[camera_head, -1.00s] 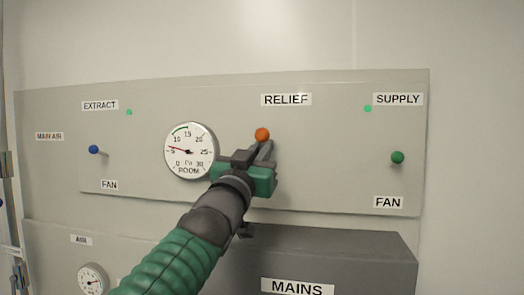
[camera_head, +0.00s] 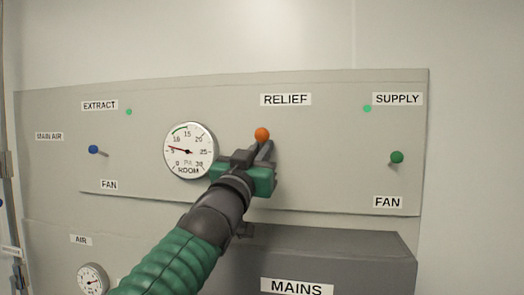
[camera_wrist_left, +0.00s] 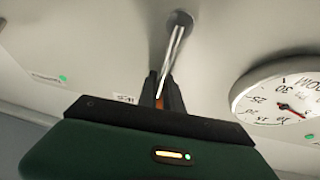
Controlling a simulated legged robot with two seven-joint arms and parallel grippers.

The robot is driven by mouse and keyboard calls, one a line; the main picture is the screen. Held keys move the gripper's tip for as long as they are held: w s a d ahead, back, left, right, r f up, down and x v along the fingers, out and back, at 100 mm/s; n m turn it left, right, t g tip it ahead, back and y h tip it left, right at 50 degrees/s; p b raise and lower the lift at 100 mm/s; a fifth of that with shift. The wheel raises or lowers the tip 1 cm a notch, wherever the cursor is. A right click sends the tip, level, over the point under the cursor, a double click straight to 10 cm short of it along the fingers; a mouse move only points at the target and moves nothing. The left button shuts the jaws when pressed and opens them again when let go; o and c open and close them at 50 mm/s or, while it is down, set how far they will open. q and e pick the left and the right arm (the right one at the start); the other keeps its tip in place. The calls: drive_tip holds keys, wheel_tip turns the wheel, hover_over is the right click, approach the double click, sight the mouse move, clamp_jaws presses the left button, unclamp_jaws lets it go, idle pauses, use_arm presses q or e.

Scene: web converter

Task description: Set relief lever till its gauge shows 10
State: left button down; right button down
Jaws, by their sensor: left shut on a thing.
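The relief lever's orange knob (camera_head: 262,134) shows below the RELIEF label (camera_head: 286,99), just above my left gripper (camera_head: 262,154). That gripper is shut on the lever, close to the panel. In the left wrist view the lever's metal rod (camera_wrist_left: 178,45) runs from its round base on the panel to between the fingers (camera_wrist_left: 163,95). The round white ROOM gauge (camera_head: 189,151) stands left of the gripper, its red needle near 5. The gauge also shows upside down in the left wrist view (camera_wrist_left: 270,95). My right gripper is not in view.
A blue-knobbed fan lever (camera_head: 94,149) is at the left and a green-knobbed one (camera_head: 397,157) at the right. A dark MAINS box (camera_head: 330,258) juts out below my gripper. A smaller AIR gauge (camera_head: 92,279) is at lower left.

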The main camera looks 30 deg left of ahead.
use_arm(q)
drive_tip(key=m+p, duration=0.1)
drive_tip(key=d+m+h+p, duration=0.1)
drive_tip(key=m+h+p, duration=0.1)
drive_tip(key=shift+w+d+f+p, duration=0.15)
drive_tip(key=shift+w+d+p, duration=0.1)
drive_tip(key=shift+d+p, duration=0.05)
drive_tip(key=shift+d+f+m, duration=0.1)
drive_tip(key=shift+f+m, duration=0.15)
drive_tip(key=shift+m, duration=0.25)
drive_tip(key=c, duration=1.5)
unclamp_jaws()
drive_tip(key=shift+s+r, duration=0.1)
drive_tip(key=shift+r, duration=0.05)
